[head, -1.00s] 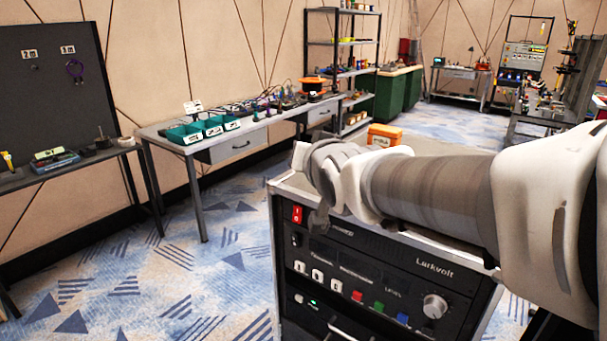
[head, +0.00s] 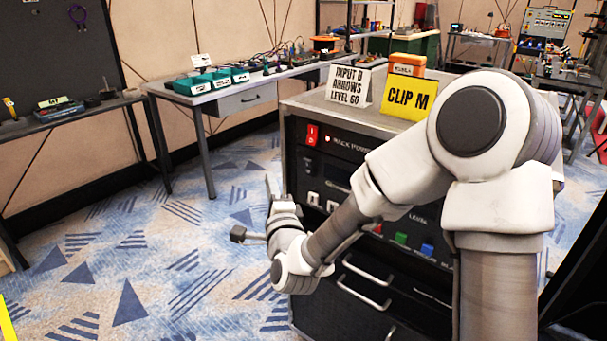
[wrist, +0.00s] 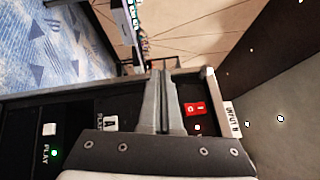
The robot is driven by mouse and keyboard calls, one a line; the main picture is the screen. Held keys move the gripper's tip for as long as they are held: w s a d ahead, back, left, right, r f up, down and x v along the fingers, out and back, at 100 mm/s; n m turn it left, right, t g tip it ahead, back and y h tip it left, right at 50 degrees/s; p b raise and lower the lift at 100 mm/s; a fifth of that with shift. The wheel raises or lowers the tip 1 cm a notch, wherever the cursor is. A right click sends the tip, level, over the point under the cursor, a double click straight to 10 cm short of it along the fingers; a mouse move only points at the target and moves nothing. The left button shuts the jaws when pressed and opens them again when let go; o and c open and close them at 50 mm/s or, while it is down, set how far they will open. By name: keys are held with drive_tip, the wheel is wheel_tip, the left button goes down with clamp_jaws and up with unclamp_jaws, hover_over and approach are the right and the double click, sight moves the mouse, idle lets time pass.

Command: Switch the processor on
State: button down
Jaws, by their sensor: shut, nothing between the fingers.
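The black-fronted rack holds a panel (head: 330,175) with white keys at left. A red rocker switch (head: 312,135) beside the words RACK POWER sits at its upper left; it also shows in the wrist view (wrist: 195,108). A small dark control (head: 308,165) is below it, too small to read. My gripper (head: 268,182) is at the left front of the rack, fingers shut and empty. In the wrist view the shut fingers (wrist: 160,75) stand between the red switch and a white key marked A (wrist: 111,123). Contact cannot be told. My arm hides much of the panel.
On the rack top stand a white card (head: 347,88) reading INPUT B, ARROWS, LEVEL 60 and a yellow CLIP M card (head: 409,100). Drawer handles (head: 367,285) stick out below. A bench with green bins (head: 208,82) is behind left. The carpet at left is clear.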

sight(309, 167)
drive_tip(key=f+m, duration=0.1)
drive_tip(key=f+m+h+b, duration=0.1)
drive_tip(key=f+m, duration=0.1)
drive_tip(key=d+f+m+t+h, duration=0.1)
drive_tip(key=shift+s+d+f+m+b, duration=0.1)
drive_tip(key=shift+s+f+m+b, duration=0.2)
drive_tip(key=shift+s+m+b, duration=0.1)
drive_tip(key=w+d+r+p, duration=0.2)
drive_tip(key=w+d+p, duration=0.1)
drive_tip(key=w+d, duration=0.2)
drive_tip(key=shift+w+r, duration=0.4)
drive_tip(key=shift+w, duration=0.45)
drive_tip(key=shift+w+d, duration=0.1)
drive_tip(key=shift+d, duration=0.05)
idle(1.4)
drive_tip(key=shift+w+d+r, duration=0.15)
drive_tip(key=shift+w, duration=0.05)
